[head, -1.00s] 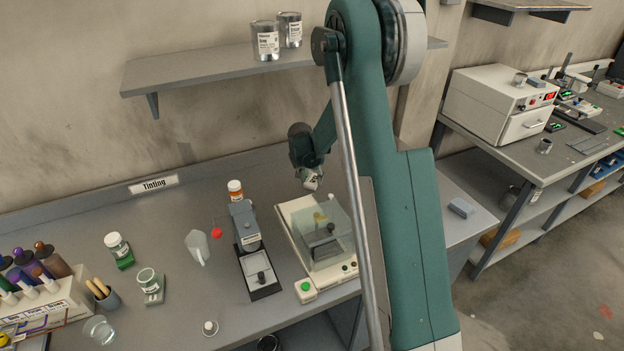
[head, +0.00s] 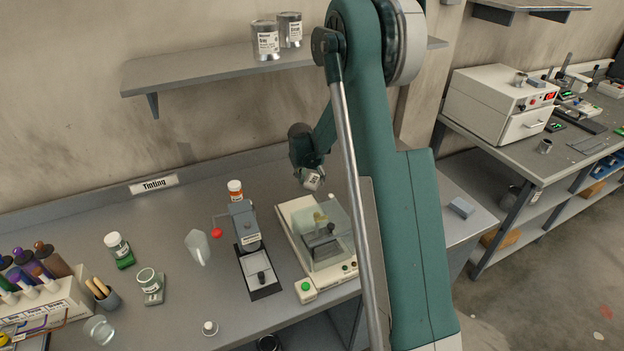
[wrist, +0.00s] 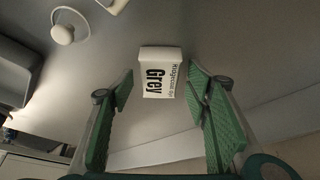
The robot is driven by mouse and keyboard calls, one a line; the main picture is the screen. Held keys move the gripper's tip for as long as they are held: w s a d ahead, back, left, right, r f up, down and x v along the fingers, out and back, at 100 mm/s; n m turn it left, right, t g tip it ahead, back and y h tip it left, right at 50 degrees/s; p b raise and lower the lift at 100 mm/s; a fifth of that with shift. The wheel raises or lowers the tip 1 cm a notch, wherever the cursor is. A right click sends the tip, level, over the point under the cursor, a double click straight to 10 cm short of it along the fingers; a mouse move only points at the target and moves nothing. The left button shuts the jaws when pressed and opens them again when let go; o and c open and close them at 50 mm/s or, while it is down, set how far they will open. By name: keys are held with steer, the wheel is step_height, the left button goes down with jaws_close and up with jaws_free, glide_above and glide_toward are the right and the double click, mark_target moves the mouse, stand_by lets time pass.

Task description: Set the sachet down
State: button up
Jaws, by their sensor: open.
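In the head view the sachet (head: 312,180) shows just below my gripper (head: 309,170), over the back of the bench (head: 170,225), behind the clear-covered device. The dark gripper body hides part of it there, and I cannot tell from that view whether it touches the bench.
The clear-covered device (head: 322,238) stands just in front of the sachet. A shelf (head: 200,70) with two tins hangs above. Bench left of the bottle, by the wall, is clear.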

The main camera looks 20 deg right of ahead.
steer(key=v, duration=1.2)
steer(key=shift+p, duration=0.4)
steer(key=shift+r, duration=0.1)
steer(key=s+a+r+n+t+y, duration=0.1)
steer(key=s+a+r+n, duration=0.1)
steer(key=s+a+r, duration=0.35)
steer(key=s+a+r+n, duration=0.1)
steer(key=s+a+r, duration=0.1)
steer(key=s+r, duration=0.6)
steer(key=s+a+r+n+t+y, duration=0.1)
steer(key=s+a+r+n, duration=0.15)
steer(key=s+r, duration=0.4)
steer(key=s+a+f+n, duration=0.1)
steer(key=s+a, duration=0.1)
steer(key=s, duration=0.6)
steer(key=s+a+n+t, duration=0.1)
steer(key=s+a, duration=0.2)
steer(key=s, duration=0.6)
steer(key=s+a+f+n+t+y, duration=0.1)
steer(key=s+a, duration=0.2)
steer(key=s, duration=0.5)
steer(key=shift+s+f, duration=0.25)
steer(key=shift+f, duration=0.05)
